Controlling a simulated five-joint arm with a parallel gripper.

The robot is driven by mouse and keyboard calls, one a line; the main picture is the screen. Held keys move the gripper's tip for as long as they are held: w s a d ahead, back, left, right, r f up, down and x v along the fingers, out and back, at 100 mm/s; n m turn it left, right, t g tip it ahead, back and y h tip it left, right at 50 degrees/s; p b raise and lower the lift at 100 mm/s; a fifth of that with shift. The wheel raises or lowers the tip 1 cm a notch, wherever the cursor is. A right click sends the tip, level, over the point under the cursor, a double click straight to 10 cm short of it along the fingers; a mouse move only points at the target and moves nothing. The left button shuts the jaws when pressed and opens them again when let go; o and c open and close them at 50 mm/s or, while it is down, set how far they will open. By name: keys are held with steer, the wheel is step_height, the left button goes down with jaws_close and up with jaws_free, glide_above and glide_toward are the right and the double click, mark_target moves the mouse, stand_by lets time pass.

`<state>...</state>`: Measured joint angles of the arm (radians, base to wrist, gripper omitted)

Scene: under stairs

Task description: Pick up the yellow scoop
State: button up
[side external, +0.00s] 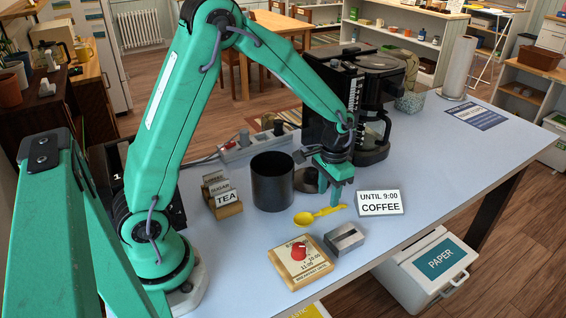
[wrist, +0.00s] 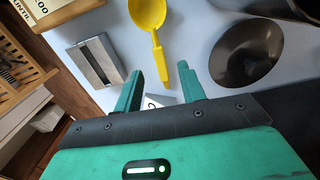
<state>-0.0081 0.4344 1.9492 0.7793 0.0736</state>
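The yellow scoop (side external: 318,215) lies flat on the pale blue table in the side view, its bowl to the left and its handle pointing right. My gripper (side external: 332,193) points down just behind the handle, and seems a little above the table. In the wrist view the scoop (wrist: 149,16) has its bowl at the top, and its handle runs down toward the gap between my fingertips (wrist: 161,71). The fingers are apart with nothing held between them. Whether the handle end is at finger height I cannot tell.
A black canister (side external: 272,182) and a dark round disc (wrist: 247,52) are close by. A grey metal block (side external: 344,238), a wooden timer tile (side external: 300,262) and a COFFEE sign (side external: 380,203) surround the scoop. The coffee maker (side external: 372,100) stands behind. The table's right side is mostly clear.

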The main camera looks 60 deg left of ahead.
mark_target(326, 210)
steer(key=shift+s+f, duration=0.1)
steer(key=shift+f, duration=2.3)
jaws_close()
